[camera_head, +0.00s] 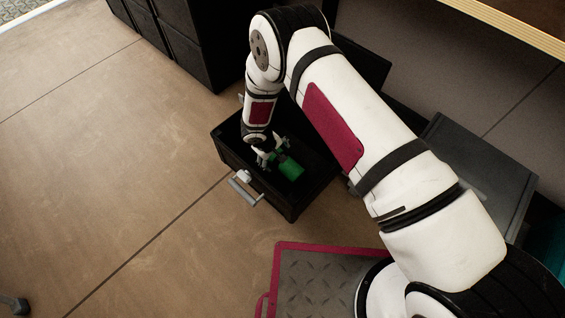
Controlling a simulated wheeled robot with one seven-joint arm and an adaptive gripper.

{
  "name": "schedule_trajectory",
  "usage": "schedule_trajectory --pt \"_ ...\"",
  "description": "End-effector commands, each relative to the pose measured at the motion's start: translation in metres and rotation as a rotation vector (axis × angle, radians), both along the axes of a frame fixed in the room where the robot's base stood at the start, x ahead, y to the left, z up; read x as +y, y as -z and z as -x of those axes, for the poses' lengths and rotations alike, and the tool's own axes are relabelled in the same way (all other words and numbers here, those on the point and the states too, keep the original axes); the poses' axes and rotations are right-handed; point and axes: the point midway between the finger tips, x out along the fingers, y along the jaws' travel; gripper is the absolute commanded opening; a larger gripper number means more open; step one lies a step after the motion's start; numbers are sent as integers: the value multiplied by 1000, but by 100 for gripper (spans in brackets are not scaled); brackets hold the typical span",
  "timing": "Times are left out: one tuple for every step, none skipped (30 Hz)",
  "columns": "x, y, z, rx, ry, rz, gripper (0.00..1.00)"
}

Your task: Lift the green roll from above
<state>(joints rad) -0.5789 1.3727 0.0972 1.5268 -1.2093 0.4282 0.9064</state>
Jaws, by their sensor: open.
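The green roll (290,168) lies inside an open black drawer (232,162). My gripper (270,162) points down into the drawer at the roll's upper left end. It is open. The fingertips are small in this view and partly overlap the roll, so I cannot tell whether they touch it. Part of the roll's left end is hidden by the gripper.
The drawer has a grey bar handle (243,190) on its front. Black cabinets (185,40) stand behind it at the top. A grey panel (470,170) is at the right.

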Motion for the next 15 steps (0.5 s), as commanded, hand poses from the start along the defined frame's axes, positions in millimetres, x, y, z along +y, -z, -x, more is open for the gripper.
schedule_trajectory --pt "-2 9 -1 1 1 0 80" --pt "-2 12 -2 0 0 0 80" --pt "-3 14 -3 0 0 0 80" --pt "-3 16 -4 -1 0 -1 80" --pt "-4 17 -4 -1 0 -1 80" --pt "-4 18 -5 -1 0 -1 80" --pt "-4 19 -5 0 0 0 80" --pt "-5 20 -5 0 0 0 80" --pt "-5 21 -6 0 0 0 80" --pt "-6 23 -6 0 1 0 80" --pt "-6 25 -7 0 1 0 80" --pt "-7 29 -8 1 1 -1 80" --pt "-8 33 -9 1 1 0 80" --pt "-10 36 -10 0 2 0 80" --pt "-12 41 -12 0 2 0 80"
